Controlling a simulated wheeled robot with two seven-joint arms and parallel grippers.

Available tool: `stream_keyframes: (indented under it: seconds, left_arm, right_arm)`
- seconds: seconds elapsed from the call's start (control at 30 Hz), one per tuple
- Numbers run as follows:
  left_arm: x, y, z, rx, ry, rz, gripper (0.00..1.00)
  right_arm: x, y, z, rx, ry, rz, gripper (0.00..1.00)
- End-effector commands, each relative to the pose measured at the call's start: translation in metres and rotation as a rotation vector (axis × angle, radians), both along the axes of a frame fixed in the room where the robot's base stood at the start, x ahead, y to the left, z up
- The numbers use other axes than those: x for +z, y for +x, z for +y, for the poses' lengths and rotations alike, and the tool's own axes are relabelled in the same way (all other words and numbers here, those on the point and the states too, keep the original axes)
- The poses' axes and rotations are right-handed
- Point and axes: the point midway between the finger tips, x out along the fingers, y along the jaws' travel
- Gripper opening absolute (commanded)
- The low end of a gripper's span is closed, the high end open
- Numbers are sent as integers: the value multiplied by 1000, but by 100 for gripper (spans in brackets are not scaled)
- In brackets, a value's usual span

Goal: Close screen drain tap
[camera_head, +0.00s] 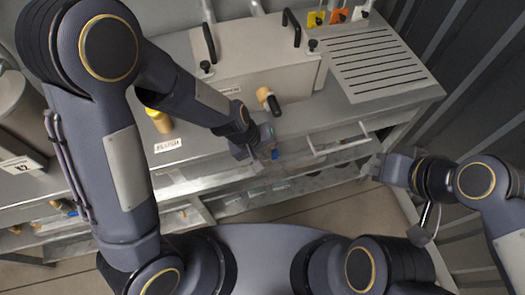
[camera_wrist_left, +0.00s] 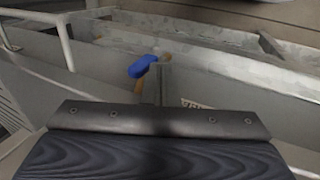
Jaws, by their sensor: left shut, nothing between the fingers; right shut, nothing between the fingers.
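The drain tap (camera_wrist_left: 145,66) has a blue handle and a brass-coloured body in the left wrist view. It sits just beyond and left of my left gripper's fingertips (camera_wrist_left: 160,84); I cannot tell whether they touch. In the head view a small blue part of the tap (camera_head: 275,154) shows beside my left gripper (camera_head: 250,152), below the bench's front edge. The left gripper is shut and empty. My right gripper (camera_head: 384,166) is shut and empty, away to the right near the bench's end. Part of the tap is hidden by the left gripper.
The bench (camera_head: 320,112) carries a lidded box (camera_head: 258,70) with black handles and a slotted drain plate (camera_head: 376,62). A tan-topped knob (camera_head: 268,98) stands near its front edge. A pale rail (camera_head: 340,146) runs near the tap. A FLUSH label (camera_head: 167,145) lies left.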

Motion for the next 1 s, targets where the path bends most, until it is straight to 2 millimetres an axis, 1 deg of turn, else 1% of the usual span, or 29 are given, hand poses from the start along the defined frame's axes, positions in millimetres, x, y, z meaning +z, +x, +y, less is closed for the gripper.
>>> stream_keyframes:
  seconds: [0.07,0.2,0.3,0.67,1.0]
  left_arm:
    - [5,2,-5,-3,0,-1,0]
    - [10,7,-24,-5,0,-1,0]
    - [8,10,-30,-2,-1,-1,0]
    - [6,9,-28,0,-1,0,0]
    - [0,5,-16,0,-1,-1,0]
  right_arm:
    - [6,0,0,0,0,0,0]
    - [18,0,0,0,0,0,0]
    - [18,0,0,0,0,0,0]
    - [15,0,0,0,0,0,0]
    - [7,0,0,0,0,0,0]
